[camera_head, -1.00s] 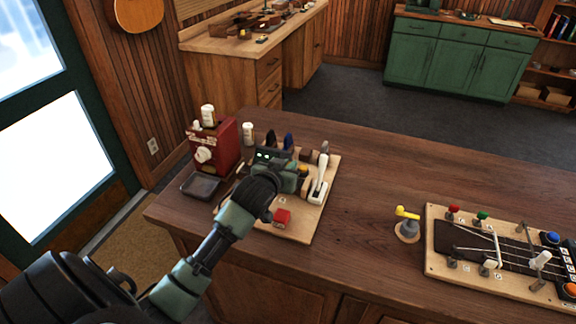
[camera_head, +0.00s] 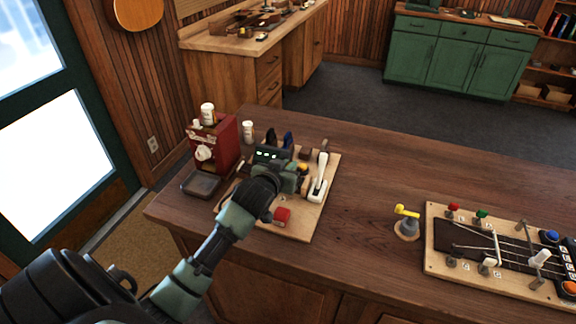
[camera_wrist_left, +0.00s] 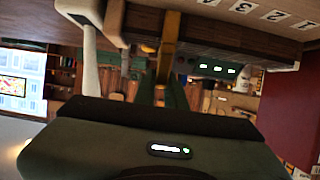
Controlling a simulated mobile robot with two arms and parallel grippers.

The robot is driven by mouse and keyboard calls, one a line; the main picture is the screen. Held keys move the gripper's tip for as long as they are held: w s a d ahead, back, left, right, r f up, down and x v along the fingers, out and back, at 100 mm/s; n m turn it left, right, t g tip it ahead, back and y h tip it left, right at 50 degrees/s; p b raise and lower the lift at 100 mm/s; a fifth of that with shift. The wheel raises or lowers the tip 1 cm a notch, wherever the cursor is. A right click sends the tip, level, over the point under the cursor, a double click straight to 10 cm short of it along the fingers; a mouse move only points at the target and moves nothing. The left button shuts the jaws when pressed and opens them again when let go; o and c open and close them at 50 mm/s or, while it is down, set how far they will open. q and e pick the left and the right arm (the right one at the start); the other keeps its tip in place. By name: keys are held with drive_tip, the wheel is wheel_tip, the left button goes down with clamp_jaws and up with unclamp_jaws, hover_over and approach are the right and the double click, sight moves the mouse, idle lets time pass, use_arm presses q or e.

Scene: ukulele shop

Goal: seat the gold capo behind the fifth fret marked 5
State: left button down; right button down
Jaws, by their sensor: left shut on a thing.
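My left gripper (camera_head: 290,180) is over the wooden board (camera_head: 303,228) on the left part of the bench. In the left wrist view it is shut on a gold bar-like piece (camera_wrist_left: 169,45), which looks like the gold capo. A small yellow-gold part (camera_head: 302,167) shows beside the gripper in the head view; the rest is hidden by the hand. The fretboard (camera_head: 470,240), dark with strings across it, lies on a pale board at the right. Its small labels are too small to read, so I cannot pick out the 5. My right gripper is not in view.
A white-handled lever (camera_head: 319,180), a red block (camera_head: 282,215) and a dark box with green lights (camera_head: 270,154) crowd the gripper. A red machine (camera_head: 213,150) stands left. The bench (camera_head: 365,190) between is clear.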

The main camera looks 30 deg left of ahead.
use_arm(q)
drive_tip(key=shift+f, duration=0.2)
drive_tip(key=c, duration=1.8)
unclamp_jaws()
drive_tip(key=shift+o, duration=0.2)
drive_tip(key=shift+s+d+r+p, duration=0.1)
drive_tip(key=shift+s+r+p, duration=0.2)
drive_tip(key=shift+s+p, duration=0.3)
drive_tip(key=p+v, duration=0.3)
drive_tip(key=v, duration=0.1)
drive_tip(key=p+v, duration=0.3)
drive_tip(key=v, duration=0.2)
drive_tip(key=shift+s+d+r+p, duration=0.15)
drive_tip(key=shift+s+d+p, duration=0.05)
drive_tip(key=shift+s+p, duration=0.15)
